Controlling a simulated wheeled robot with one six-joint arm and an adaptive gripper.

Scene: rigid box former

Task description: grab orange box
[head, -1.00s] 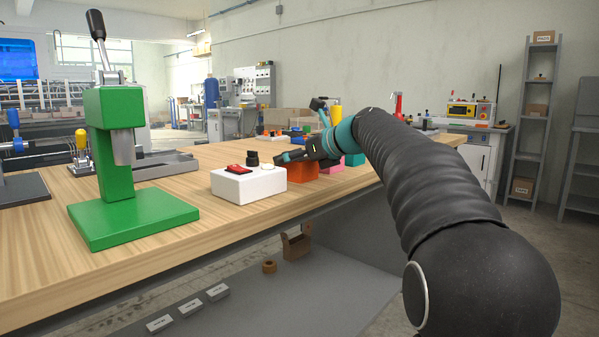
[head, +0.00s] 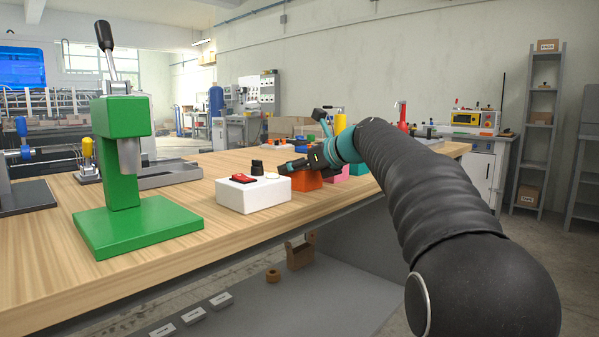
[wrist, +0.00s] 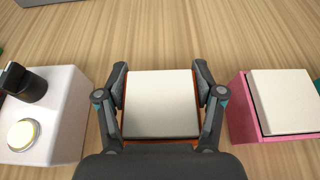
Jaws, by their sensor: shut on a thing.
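The orange box (head: 308,181) sits near the front edge of the wooden workbench, partly hidden behind my gripper in the head view. In the wrist view the orange box (wrist: 161,104) shows a pale, flat top with thin orange edges. My gripper (wrist: 160,84) has one finger on each side of the box and is shut on it. In the head view my gripper (head: 298,166) reaches in over the box from the right. I cannot tell whether the box is lifted off the bench.
A white control box (head: 252,194) with a red switch and black knob stands close on the left. A pink box (wrist: 278,104) with a pale top stands close on the right. A green press (head: 125,175) stands further left on the workbench (head: 60,265).

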